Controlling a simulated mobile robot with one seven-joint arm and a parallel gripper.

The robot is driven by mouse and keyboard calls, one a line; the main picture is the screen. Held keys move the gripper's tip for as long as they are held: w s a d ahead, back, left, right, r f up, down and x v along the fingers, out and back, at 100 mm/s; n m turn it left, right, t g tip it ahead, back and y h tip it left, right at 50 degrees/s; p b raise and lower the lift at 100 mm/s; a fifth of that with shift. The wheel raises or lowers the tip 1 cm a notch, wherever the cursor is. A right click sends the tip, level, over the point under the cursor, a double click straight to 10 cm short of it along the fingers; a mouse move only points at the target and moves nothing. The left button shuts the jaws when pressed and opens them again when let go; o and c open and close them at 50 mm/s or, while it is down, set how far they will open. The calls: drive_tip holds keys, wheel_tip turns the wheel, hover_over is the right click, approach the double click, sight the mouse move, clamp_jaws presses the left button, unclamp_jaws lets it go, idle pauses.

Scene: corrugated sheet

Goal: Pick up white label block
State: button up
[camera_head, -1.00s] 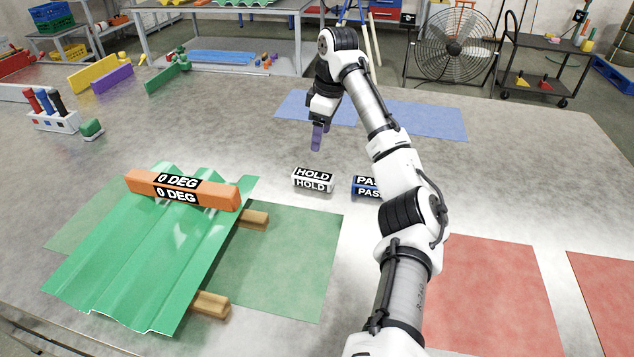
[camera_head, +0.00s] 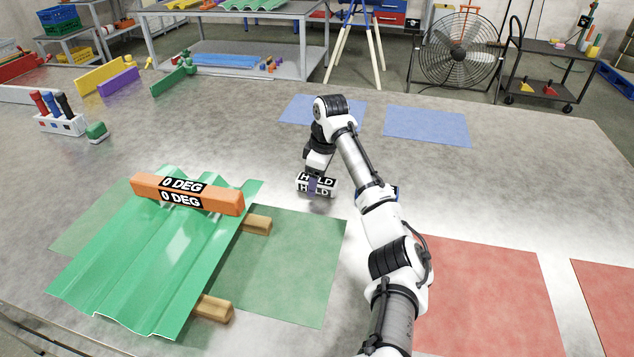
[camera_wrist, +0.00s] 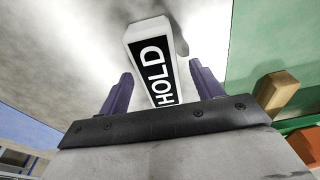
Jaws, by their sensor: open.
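The white label block (camera_head: 328,187), with HOLD on black panels, lies on the grey metal table just right of the green sheet. My gripper (camera_head: 313,186) is directly over it, fingers pointing down, and one purple finger covers part of the lettering. In the wrist view the block (camera_wrist: 152,55) shows between and beyond the two spread purple fingers (camera_wrist: 161,75). The jaws are open, with space visible on both sides of the block. I cannot tell exactly how far down its sides the fingertips reach.
A green corrugated sheet (camera_head: 130,265) on wooden strips carries an orange 0 DEG bar (camera_head: 220,199) to the left. A green mat (camera_head: 290,275) lies in front, red mats (camera_head: 490,290) at right, blue mats (camera_head: 428,125) behind. The table right of my arm is mostly clear.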

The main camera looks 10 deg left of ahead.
drive_tip(key=shift+f, duration=0.45)
drive_tip(key=shift+c, duration=0.3)
drive_tip(key=c, duration=1)
drive_tip(key=shift+r, duration=0.15)
